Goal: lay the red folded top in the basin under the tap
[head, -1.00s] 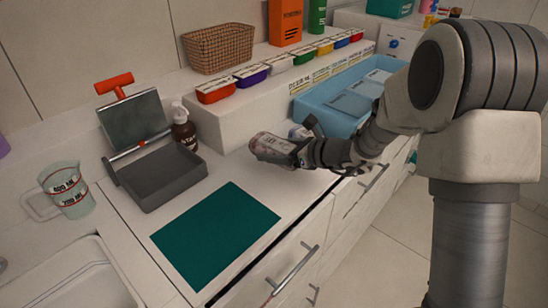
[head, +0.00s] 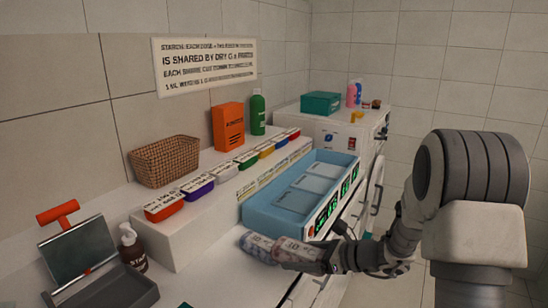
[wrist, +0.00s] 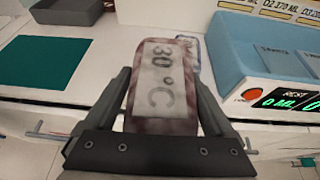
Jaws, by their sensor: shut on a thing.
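A folded top with dull red edges and a pale "30 °C" panel (wrist: 163,85) sits between the fingers of my gripper (wrist: 163,75), which is shut on it. In the head view the held top (head: 291,251) and my gripper (head: 318,257) are near the counter's front edge, in front of the blue tray. Whether the top touches the counter is unclear. A second, greyish-blue bundle (head: 257,245) lies just beside it; part of it shows behind the top in the wrist view (wrist: 188,47). The basin and tap are out of both current views.
The blue tray (head: 253,214) with a digital display stands close to the right. A grey tray with a scale-like plate (head: 130,290), a brown bottle (head: 132,249) and a green mat (wrist: 42,62) lie left. A raised shelf holds several coloured tubs (head: 198,187).

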